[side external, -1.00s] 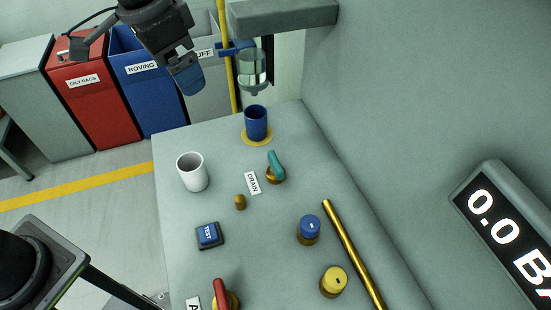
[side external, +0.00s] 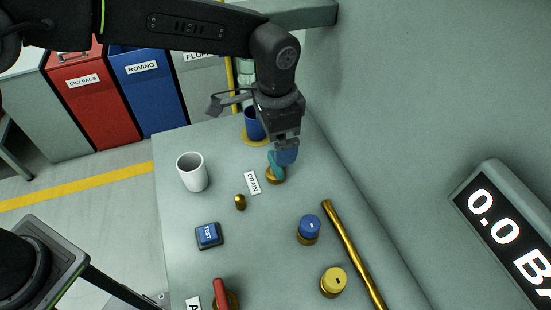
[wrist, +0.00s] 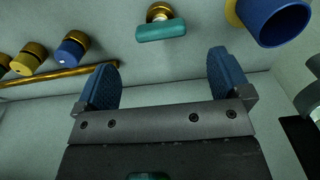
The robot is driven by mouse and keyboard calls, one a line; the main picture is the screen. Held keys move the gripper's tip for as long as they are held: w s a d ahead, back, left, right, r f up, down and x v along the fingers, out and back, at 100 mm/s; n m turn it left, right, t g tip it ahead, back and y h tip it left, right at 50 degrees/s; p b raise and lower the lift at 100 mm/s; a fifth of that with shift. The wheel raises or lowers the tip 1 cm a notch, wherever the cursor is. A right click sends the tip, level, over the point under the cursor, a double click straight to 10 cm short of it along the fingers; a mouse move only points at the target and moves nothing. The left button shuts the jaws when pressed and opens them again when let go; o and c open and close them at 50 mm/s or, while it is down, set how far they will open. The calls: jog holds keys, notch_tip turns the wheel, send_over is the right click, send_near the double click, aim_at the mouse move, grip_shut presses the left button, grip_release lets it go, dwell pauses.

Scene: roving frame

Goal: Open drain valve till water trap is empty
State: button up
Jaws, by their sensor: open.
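The drain valve's teal lever (side external: 273,164) sits on a brass base (side external: 275,175) beside the DRAIN label (side external: 252,183). My gripper (side external: 287,153) is above and just behind the lever, and partly overlaps it in the side view. In the wrist view my gripper (wrist: 165,80) is open, with two blue fingers apart and nothing between them. The teal lever (wrist: 160,30) lies beyond the fingertips there, apart from them. The water trap (side external: 245,72) is mostly hidden behind my arm, so its water level cannot be told. A blue cup (side external: 252,128) stands below it, partly hidden.
A white cup (side external: 192,172) stands left of the label. A TEST button (side external: 208,235), blue knob (side external: 309,228), yellow knob (side external: 334,282), red lever (side external: 220,292) and brass pipe (side external: 350,250) occupy the front of the bench. The gauge (side external: 505,235) reads 0.0.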

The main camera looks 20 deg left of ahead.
notch_tip(320, 180, down, 8)
jog(key=shift+r, duration=0.25)
jog(key=shift+c, duration=0.2)
jog(key=c, duration=0.9)
